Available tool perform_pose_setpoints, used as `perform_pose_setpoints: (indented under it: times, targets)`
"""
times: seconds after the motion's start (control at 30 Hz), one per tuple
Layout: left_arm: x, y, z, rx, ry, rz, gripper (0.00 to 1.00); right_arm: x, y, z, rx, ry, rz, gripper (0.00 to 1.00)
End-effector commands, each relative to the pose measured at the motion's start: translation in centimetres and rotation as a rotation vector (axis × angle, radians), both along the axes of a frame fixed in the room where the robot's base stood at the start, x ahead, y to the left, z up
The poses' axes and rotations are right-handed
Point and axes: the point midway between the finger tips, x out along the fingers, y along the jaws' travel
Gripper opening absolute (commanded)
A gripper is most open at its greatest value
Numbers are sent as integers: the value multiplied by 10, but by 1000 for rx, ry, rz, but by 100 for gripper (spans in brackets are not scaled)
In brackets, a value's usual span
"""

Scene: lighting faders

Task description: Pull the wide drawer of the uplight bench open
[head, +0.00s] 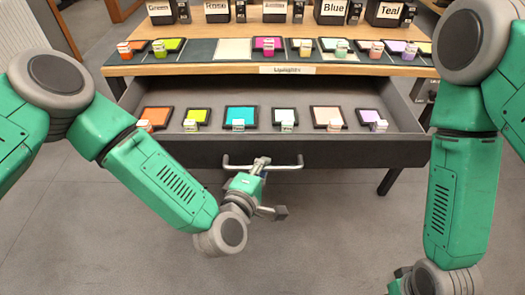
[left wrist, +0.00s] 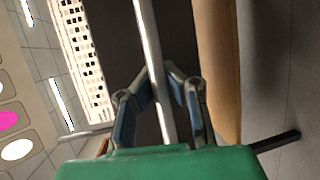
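The wide drawer (head: 400,151) of the uplight bench (head: 150,69) stands pulled out toward me, its inside showing below the "Uplights" label (head: 287,69). Its bar handle (head: 286,167) runs along the dark front; the bar also shows in the left wrist view (left wrist: 150,38). My left gripper (head: 261,163) is at the middle of the handle. In the left wrist view its two fingers (left wrist: 158,72) close in on the bar from both sides, with the bar between them. Only a green part of my right gripper (head: 397,284) shows at the bottom edge; its fingers are hidden.
Several coloured swatches with small blocks lie in the drawer, such as a turquoise one (head: 240,114). More swatches line the bench top, with black labelled boxes (head: 331,11) behind. A bench leg (head: 389,180) stands at the right. The floor (head: 300,240) before the drawer is clear.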

Motion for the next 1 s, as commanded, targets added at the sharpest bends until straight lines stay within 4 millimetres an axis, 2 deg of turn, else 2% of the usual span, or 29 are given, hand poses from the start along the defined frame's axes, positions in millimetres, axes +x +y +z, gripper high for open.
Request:
perform_pose_setpoints:
  times: [0.1, 0.47, 0.57, 0.87, 1.0]
  targets:
    - [-8, -5, 0, -4, 4, -13, 0, 0, 0, 1, 0, 0, 0, 40]
    - [-9, -6, 0, -5, 4, -14, 0, 0, 0, 1, 0, 1, 0, 40]
    - [-8, -5, 0, -3, 4, -14, 32, 0, 0, 1, 0, 1, 0, 40]
    - [-7, -1, 0, -4, 1, -5, 32, 0, 0, 1, 0, 1, 0, 40]
    - [-15, 3, 1, -5, 2, -6, 32, -2, 1, 2, -1, -2, 0, 40]
